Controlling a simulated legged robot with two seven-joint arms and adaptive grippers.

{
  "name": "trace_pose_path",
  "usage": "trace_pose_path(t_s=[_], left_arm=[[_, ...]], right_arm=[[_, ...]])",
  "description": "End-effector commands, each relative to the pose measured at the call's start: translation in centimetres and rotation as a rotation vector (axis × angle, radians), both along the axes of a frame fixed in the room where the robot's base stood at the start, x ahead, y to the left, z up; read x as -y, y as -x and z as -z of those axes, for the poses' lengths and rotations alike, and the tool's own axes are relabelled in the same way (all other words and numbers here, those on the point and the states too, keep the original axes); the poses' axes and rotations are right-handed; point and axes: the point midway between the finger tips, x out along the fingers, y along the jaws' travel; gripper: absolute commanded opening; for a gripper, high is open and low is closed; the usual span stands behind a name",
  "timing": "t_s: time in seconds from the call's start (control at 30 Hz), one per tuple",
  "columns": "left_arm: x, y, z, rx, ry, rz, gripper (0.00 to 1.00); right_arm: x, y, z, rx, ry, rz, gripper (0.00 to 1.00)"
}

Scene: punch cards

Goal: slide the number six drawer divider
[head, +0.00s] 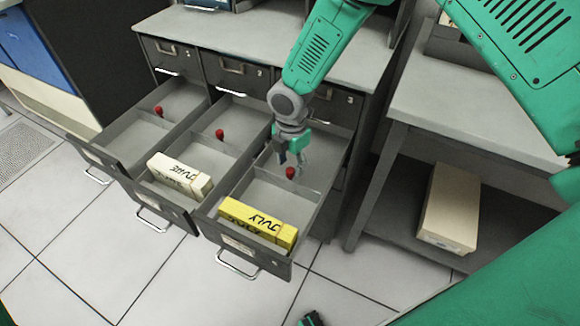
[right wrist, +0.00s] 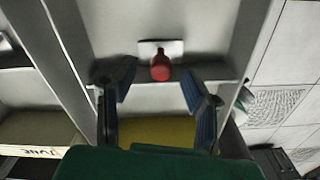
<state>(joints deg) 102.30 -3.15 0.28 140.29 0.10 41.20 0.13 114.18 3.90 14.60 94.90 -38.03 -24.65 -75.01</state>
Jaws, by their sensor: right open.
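Three pulled-out grey drawers show in the head view, each with a cross divider carrying a red knob. In the right drawer, the divider (head: 305,188) has its red knob (head: 290,173) just below my right gripper (head: 292,158). In the right wrist view my right gripper (right wrist: 157,88) is open, its fingers spread either side of that knob (right wrist: 160,68) and not touching it. The middle drawer's knob (head: 220,134) and the left drawer's knob (head: 158,111) stand free. No readable six shows on the drawer labels.
A yellow box marked JULY (head: 258,222) lies at the front of the right drawer. A white box marked JUNE (head: 180,175) lies in the middle drawer. The left drawer (head: 120,135) looks empty. A shelf at right holds a tan box (head: 450,205).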

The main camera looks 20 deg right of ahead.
Motion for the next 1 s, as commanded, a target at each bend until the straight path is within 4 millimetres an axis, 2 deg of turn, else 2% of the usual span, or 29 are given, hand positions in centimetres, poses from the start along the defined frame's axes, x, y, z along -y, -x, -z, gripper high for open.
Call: trace_pose_path(t_s=[0.2, 0.43, 0.6, 1.0], left_arm=[[0.0, 0.0, 0.0, 0.001, 0.0, 0.0, 0.61], [0.0, -0.1, 0.0, 0.001, 0.0, 0.0, 0.61], [0.0, -0.1, 0.0, 0.001, 0.0, 0.0, 0.61], [0.0, -0.3, 0.1, -0.001, 0.0, 0.0, 0.61]], right_arm=[[-0.1, -0.2, -4.9, 0.004, -0.003, 0.001, 0.41], [-0.1, -0.2, -8.7, 0.003, -0.001, -0.001, 0.41], [-0.1, -0.2, -9.7, 0.0, -0.001, -0.001, 0.41], [-0.1, -0.1, -9.8, 0.0, -0.001, -0.001, 0.41]])
